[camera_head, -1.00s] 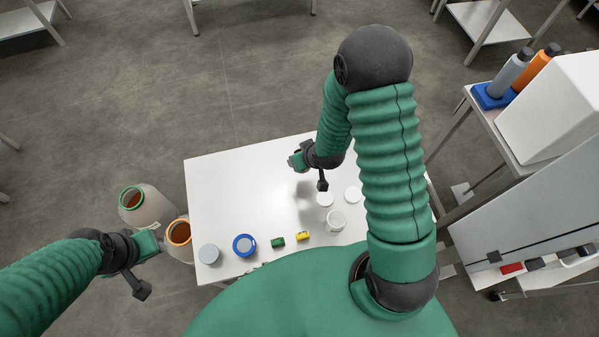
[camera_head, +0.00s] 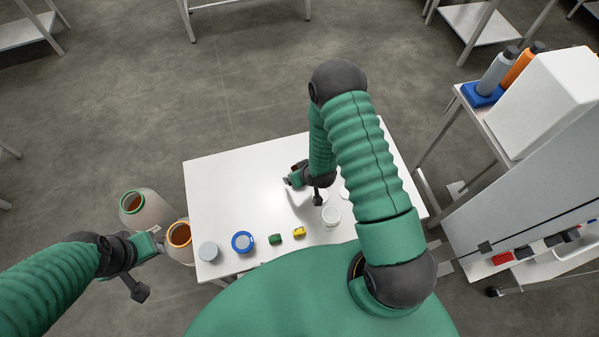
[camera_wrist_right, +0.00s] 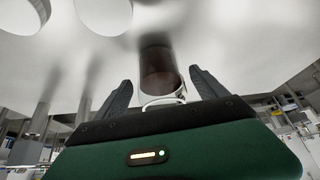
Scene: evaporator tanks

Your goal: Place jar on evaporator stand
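A clear cylindrical jar with a brown inside (camera_wrist_right: 160,72) shows in the right wrist view, its round rim towards the camera. My right gripper (camera_wrist_right: 160,88) has its two dark fingers apart, one on each side of this jar. A narrow gap seems to show beside each finger. In the head view my right gripper (camera_head: 289,181) is low over the middle of the white table, and its wrist partly hides what is there. My left gripper (camera_head: 160,243) is left of the table near the tanks; its fingers are too small to read. I cannot make out an evaporator stand for certain.
On the table (camera_head: 225,185) are a grey-topped container (camera_head: 208,251), a blue-rimmed one (camera_head: 242,242), a green item (camera_head: 275,239), a yellow item (camera_head: 299,232) and a white-rimmed jar (camera_head: 331,217). Two tanks (camera_head: 150,212) stand left. A loaded bench (camera_head: 550,110) stands right.

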